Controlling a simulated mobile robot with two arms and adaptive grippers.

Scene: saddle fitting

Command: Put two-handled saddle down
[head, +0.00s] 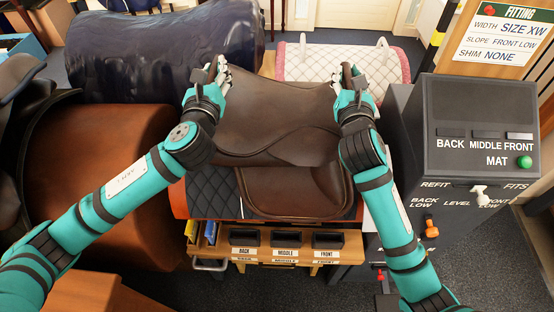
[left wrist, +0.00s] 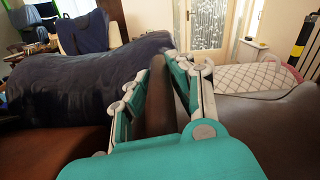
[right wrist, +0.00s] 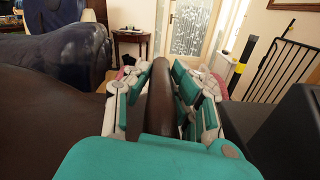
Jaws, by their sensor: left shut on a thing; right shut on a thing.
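The brown leather saddle (head: 270,130) lies across a stand over a dark quilted pad (head: 206,195) in the head view. My left gripper (head: 212,75) is shut on the saddle's left handle, which shows as a dark brown bar between the fingers in the left wrist view (left wrist: 160,95). My right gripper (head: 352,80) is shut on its right handle, also a brown bar between the fingers in the right wrist view (right wrist: 161,98). I cannot tell whether the saddle's underside touches the pad all over.
A dark blue covered form (head: 160,50) stands at the back left, a brown one (head: 95,170) at the left. A white quilted pad with handles (head: 345,62) lies behind. A grey console (head: 475,120) stands at the right. Labelled bins (head: 286,240) are in front.

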